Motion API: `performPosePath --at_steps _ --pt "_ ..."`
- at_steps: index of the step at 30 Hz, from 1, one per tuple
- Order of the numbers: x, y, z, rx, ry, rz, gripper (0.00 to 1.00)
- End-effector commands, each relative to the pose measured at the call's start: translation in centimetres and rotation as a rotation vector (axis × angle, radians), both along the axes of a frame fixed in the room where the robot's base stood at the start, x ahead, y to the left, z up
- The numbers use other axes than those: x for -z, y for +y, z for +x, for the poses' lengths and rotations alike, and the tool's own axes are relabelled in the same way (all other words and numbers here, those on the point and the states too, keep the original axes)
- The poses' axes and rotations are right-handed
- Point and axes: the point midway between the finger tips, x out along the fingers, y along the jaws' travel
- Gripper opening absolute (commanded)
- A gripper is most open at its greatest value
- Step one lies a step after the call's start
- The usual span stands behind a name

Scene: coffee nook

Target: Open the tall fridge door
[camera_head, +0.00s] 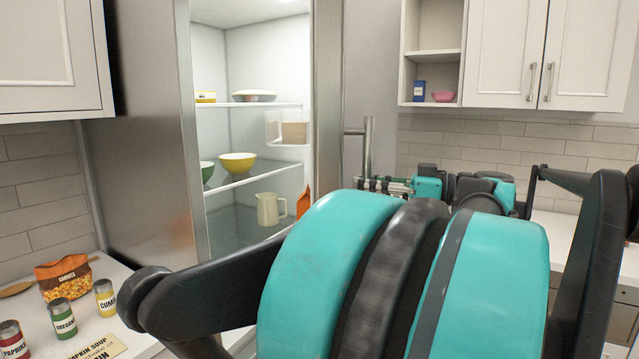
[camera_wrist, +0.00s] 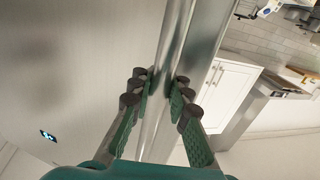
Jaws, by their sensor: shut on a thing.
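The tall fridge (camera_head: 150,130) stands at left centre in the head view with its door (camera_head: 328,90) swung well open. The door is seen nearly edge-on, and the lit shelves inside show. The vertical metal handle (camera_head: 369,145) stands out to the right of the door. My gripper (camera_head: 375,186) is at the handle's lower visible part, partly hidden behind my arm. In the wrist view, the fingers of my gripper (camera_wrist: 159,82) are on both sides of the handle bar (camera_wrist: 155,125), closed on it. The door's wide metal face (camera_wrist: 80,70) fills the left side there.
The fridge shelves hold a yellow bowl (camera_head: 237,162), a cream pitcher (camera_head: 270,208) and other food. The left counter holds spice jars (camera_head: 62,318) and a carrots bag (camera_head: 65,277). White upper cabinets (camera_head: 545,55) hang at right above a counter. My arm blocks the lower middle.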

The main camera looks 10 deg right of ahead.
Motion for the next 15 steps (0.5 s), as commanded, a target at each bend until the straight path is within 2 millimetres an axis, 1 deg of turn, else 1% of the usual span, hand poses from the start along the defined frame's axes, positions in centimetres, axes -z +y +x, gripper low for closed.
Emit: performPosePath --at_steps 1,6,10,15 --pt "0.1 -0.6 -0.2 -0.002 0.001 0.0 0.0" --pt "0.1 -2.2 -0.3 -0.004 0.002 -0.001 0.0" --pt "0.2 -2.9 -0.4 -0.005 0.002 -0.001 0.0" --pt "0.2 -3.4 -0.5 -0.006 0.003 -0.001 0.0"
